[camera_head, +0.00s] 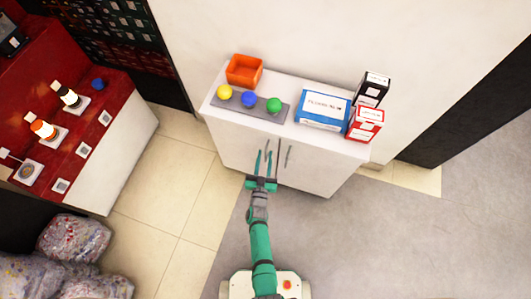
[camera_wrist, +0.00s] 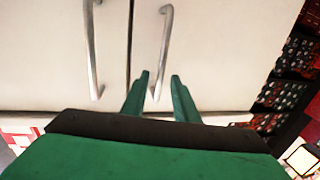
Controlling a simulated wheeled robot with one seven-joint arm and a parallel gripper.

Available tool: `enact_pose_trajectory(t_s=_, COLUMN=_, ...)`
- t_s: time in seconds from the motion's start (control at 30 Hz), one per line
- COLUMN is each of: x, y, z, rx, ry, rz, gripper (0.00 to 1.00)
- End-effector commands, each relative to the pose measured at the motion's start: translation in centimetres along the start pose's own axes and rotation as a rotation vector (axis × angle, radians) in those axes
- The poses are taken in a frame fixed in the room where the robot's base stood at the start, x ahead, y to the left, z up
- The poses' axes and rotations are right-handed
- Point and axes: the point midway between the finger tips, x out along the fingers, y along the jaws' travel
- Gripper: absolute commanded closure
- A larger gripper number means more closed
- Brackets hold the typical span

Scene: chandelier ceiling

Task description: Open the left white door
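The left white door (camera_head: 232,147) of a low white cabinet is shut. It is on the right in the wrist view (camera_wrist: 220,50), where left and right appear swapped. Its curved metal handle (camera_wrist: 164,45) stands upright beside the seam between the doors. My gripper (camera_head: 263,160) is in front of this door at handle height. In the wrist view my gripper (camera_wrist: 160,82) is open, and the handle's near end shows between its two green fingers. I cannot tell whether either finger touches the handle.
The other door's handle (camera_wrist: 92,45) is close across the seam. On the cabinet top are an orange bin (camera_head: 244,70), a grey tray (camera_head: 234,106) with coloured balls, and several boxes. A red display counter (camera_head: 98,125) stands left; the grey floor (camera_head: 400,240) at right is clear.

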Motion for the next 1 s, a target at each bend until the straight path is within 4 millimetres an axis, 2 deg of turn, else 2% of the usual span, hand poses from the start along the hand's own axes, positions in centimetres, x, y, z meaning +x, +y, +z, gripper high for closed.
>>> enact_pose_trajectory(t_s=0.2, x=1.9, y=-0.2, z=0.0, rx=-0.001, ry=0.0, rz=-0.003, gripper=0.73)
enact_pose_trajectory(t_s=0.53, x=2.1, y=0.0, z=0.0, rx=-0.001, ry=-0.001, rz=0.0, gripper=0.73)
enact_pose_trajectory(t_s=0.67, x=2.2, y=0.1, z=0.0, rx=-0.001, ry=0.0, rz=0.002, gripper=1.0)
enact_pose_trajectory(t_s=1.0, x=2.2, y=0.2, z=0.0, rx=-0.001, ry=0.0, rz=0.003, gripper=1.0)
